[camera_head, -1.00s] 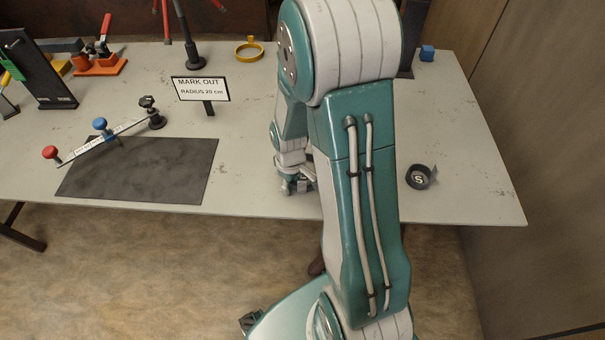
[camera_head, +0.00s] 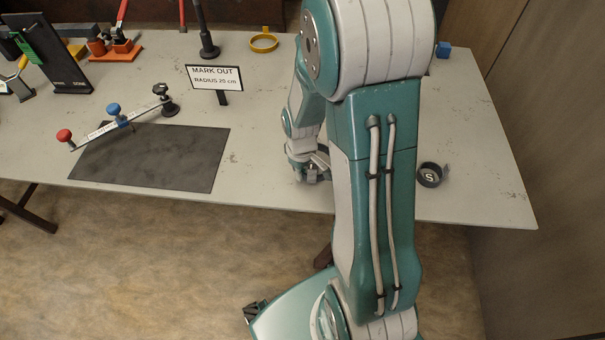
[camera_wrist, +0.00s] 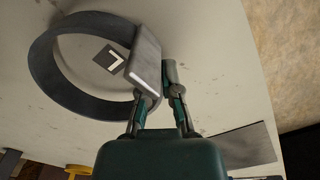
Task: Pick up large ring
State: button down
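The large ring (camera_wrist: 62,87) is a dark round band with a pale letter on a dark square label (camera_wrist: 109,58) inside it. It lies on the table at the left of the wrist view. In the head view my arm hides it. My gripper (camera_wrist: 160,82) is at the ring's right side, with its fingertips close together. A light grey flat plate (camera_wrist: 147,52) lies at the left fingertip. I cannot tell if it is a tab of the ring or a finger pad, or if the fingers grip it. The gripper (camera_head: 311,172) shows partly in the head view, low over the front edge.
A small dark ring (camera_head: 430,175) marked S lies right of my arm. A dark plate (camera_head: 150,158), a scale bar with knobs (camera_head: 120,122) and a "MARK OUT RADIUS 20 cm" sign (camera_head: 215,77) stand left. A yellow ring (camera_head: 264,43) and a blue cube (camera_head: 443,50) are farther back.

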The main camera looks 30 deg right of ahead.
jog(key=s+d+r, duration=0.2)
jog(key=s+r, duration=0.9)
jog(key=s, duration=0.2)
jog(key=shift+s+d+r, duration=0.2)
jog(key=shift+s+d, duration=0.15)
jog(key=shift+d, duration=0.05)
